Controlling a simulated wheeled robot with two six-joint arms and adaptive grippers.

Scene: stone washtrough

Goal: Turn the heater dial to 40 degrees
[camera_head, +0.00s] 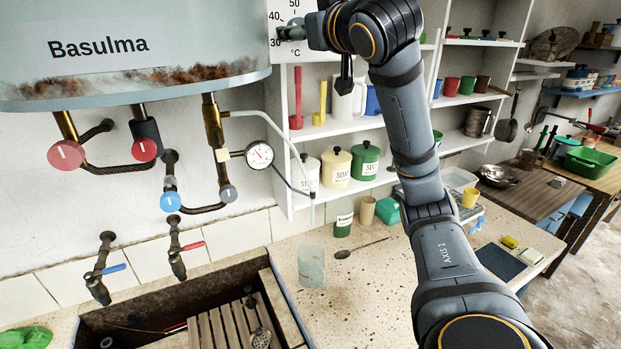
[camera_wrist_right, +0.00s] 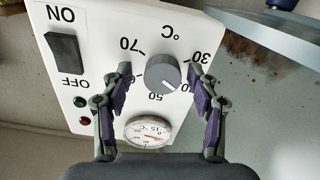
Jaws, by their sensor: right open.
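The heater dial (camera_wrist_right: 162,73) is a round grey knob on a white control panel (camera_wrist_right: 100,30), shown upside down in the right wrist view. Marks for 70, 50 and 30 are readable around it; the 40 is partly hidden by a finger. A pale line on the knob appears to point between 50 and 40. My right gripper (camera_wrist_right: 160,78) is open, with one finger on each side of the dial; I cannot tell whether they touch it. In the head view my right gripper (camera_head: 302,31) is at the panel and covers most of the dial. My left gripper is not in view.
The panel also has a black ON/OFF switch (camera_wrist_right: 65,53) and a small thermometer gauge (camera_wrist_right: 148,130). Below the boiler (camera_head: 130,45) are pipes and valves, with a pressure gauge (camera_head: 259,155). Shelves with jars (camera_head: 336,167) stand close beneath my right arm.

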